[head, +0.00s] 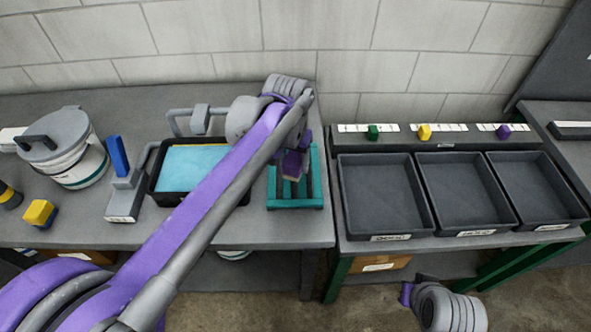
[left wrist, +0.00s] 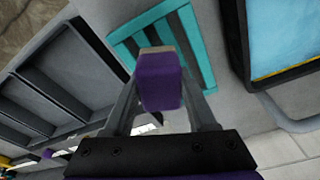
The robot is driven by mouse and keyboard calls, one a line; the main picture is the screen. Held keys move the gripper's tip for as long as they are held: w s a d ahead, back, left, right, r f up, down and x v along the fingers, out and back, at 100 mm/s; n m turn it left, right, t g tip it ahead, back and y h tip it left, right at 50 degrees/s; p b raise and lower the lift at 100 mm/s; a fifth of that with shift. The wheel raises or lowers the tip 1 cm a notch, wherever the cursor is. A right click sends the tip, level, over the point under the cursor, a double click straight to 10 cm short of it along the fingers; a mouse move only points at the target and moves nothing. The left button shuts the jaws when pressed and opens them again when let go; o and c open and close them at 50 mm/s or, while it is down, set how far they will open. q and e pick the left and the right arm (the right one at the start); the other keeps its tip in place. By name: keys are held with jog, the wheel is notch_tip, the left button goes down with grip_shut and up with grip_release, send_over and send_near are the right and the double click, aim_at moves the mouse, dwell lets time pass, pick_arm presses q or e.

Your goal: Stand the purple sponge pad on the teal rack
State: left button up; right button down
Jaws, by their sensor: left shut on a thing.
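The purple sponge pad (head: 295,164), with a tan layer at its lower end, is held over the teal rack (head: 296,203). In the left wrist view the pad (left wrist: 160,88) sits between the fingers of my left gripper (left wrist: 163,80), which is shut on it. Its tan end points toward the slats of the rack (left wrist: 205,62). I cannot tell whether the pad touches the rack. In the head view my left gripper (head: 296,150) is partly hidden by its own arm. My right gripper is not in view.
Left of the rack is a black tub (head: 163,198) of blue liquid, partly behind my left arm. Three dark trays (head: 388,238) stand on the right bench, with green, yellow and purple pieces behind them. A gap separates the benches. A lidded bucket (head: 78,163) stands far left.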

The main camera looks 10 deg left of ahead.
pick_arm(q)
notch_tip(320, 180, down, 2)
jog(key=shift+s+f, duration=0.1)
jog(key=shift+f, duration=1.95)
jog(key=shift+f, duration=0.15)
jog(key=o, duration=1.2)
